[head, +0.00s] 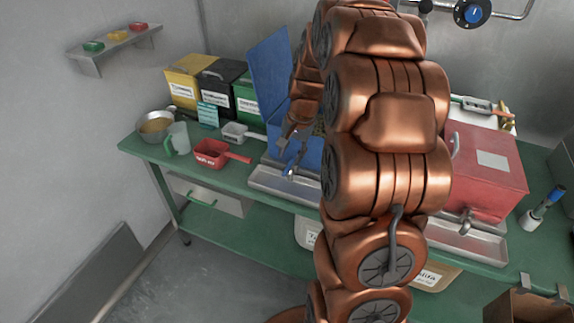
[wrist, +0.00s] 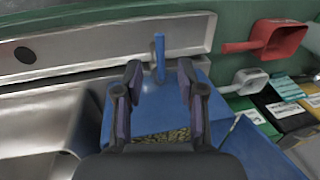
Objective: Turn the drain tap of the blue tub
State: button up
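The blue tub (head: 309,158) stands on the green bench in the head view, partly hidden behind my arm. Its blue lid (head: 269,72) stands open. In the wrist view the tub (wrist: 150,108) lies below my gripper, with brown grainy contents showing inside. The drain tap's upright blue handle (wrist: 160,52) shows at the tub's front. My gripper (wrist: 160,70) is open, with one finger on each side of the handle and gaps on both sides. In the head view my gripper is small and dark near the tub's front, and its fingers are hard to make out.
A metal tray (head: 286,188) lies in front of the tub. A red scoop (head: 211,153) and a grey scoop (head: 238,133) lie to its left. Yellow (head: 184,78), black and green labelled boxes stand behind. A red tub (head: 486,170) stands to the right.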

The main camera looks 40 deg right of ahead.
aim_at(286, 171)
jog(key=shift+w+a+f+p, duration=0.15)
jog(key=shift+f+p, duration=0.1)
jog(key=shift+f, duration=0.75)
jog(key=shift+w+a+f+p, duration=0.1)
jog(key=shift+w+f+p, duration=0.15)
jog(key=shift+f, duration=0.7)
jog(key=shift+w+a+f+p, duration=0.1)
jog(key=shift+f+p, duration=0.2)
jog(key=shift+f, duration=0.7)
grip_shut()
